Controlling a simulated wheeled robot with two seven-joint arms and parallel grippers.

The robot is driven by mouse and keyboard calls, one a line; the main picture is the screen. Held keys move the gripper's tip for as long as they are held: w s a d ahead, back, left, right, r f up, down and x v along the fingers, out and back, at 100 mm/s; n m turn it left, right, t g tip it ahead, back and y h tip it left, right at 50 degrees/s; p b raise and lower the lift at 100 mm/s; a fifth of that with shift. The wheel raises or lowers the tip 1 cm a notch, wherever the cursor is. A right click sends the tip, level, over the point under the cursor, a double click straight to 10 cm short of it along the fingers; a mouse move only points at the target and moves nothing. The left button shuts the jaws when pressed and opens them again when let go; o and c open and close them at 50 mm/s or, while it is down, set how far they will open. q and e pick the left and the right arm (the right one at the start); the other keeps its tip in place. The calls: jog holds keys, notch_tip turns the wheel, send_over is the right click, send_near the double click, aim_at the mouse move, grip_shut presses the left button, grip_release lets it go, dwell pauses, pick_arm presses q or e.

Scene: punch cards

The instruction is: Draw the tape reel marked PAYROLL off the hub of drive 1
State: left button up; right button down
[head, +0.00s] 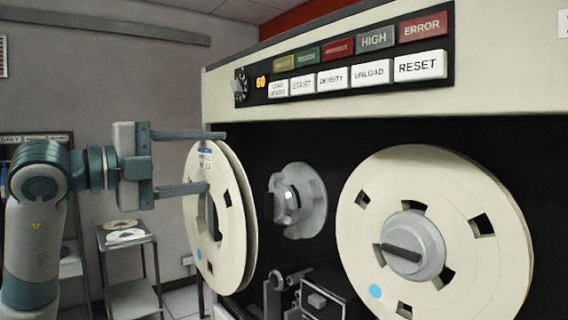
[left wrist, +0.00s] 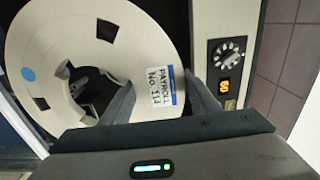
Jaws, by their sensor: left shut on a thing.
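The PAYROLL reel (head: 232,195) is a cream disc with cut-outs and a white and blue label. It stands upright on edge, clear of the drive hub (head: 298,200), which is bare to its right. In the left wrist view the reel (left wrist: 150,35) shows its label reading PAYROLL. My left gripper (head: 215,160) is shut on the reel's upper part, one finger over the top rim, the other at the central opening. The left wrist view shows the gripper's fingers (left wrist: 162,102) on either side of the label. My right gripper is not in view.
A second cream reel (head: 440,240) sits on the right hub. The button panel (head: 350,65) is above, with a lit 60. A small stand (head: 128,240) at the left back bears a reel-like disc. A mechanism (head: 300,293) juts out below the bare hub.

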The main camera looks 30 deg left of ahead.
pick_arm(q)
jog(key=shift+b+v, duration=0.65)
jog(key=shift+v, duration=0.8)
